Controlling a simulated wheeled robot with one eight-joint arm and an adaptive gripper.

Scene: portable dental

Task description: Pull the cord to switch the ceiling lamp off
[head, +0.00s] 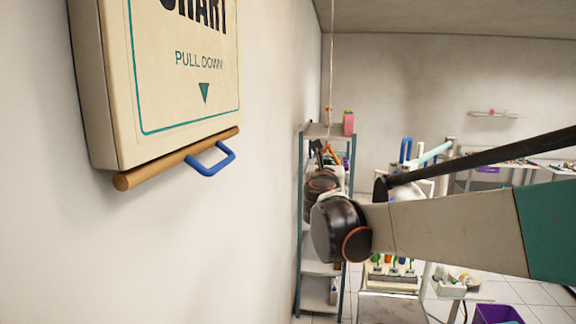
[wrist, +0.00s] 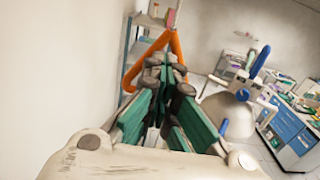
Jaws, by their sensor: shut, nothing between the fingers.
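A thin pale cord (head: 332,70) hangs from above in the head view. An orange triangular pull handle (head: 331,151) is at its lower end, small and partly hidden by my arm. In the wrist view the orange handle (wrist: 132,78) is large, with its apex above my fingertips and its sides to the left and right of them. My gripper (wrist: 166,62) is shut and empty, its green and grey fingers overlapping the handle's opening. I cannot tell whether the tips pass through it or touch it. The lamp is not in view.
A wall chart case (head: 165,80) with a wooden bar and blue pull handle (head: 212,160) is on the left wall. A shelf rack (head: 300,230) stands behind my gripper. Benches with dental equipment (wrist: 290,140) and a white rounded unit (wrist: 225,112) are to the right.

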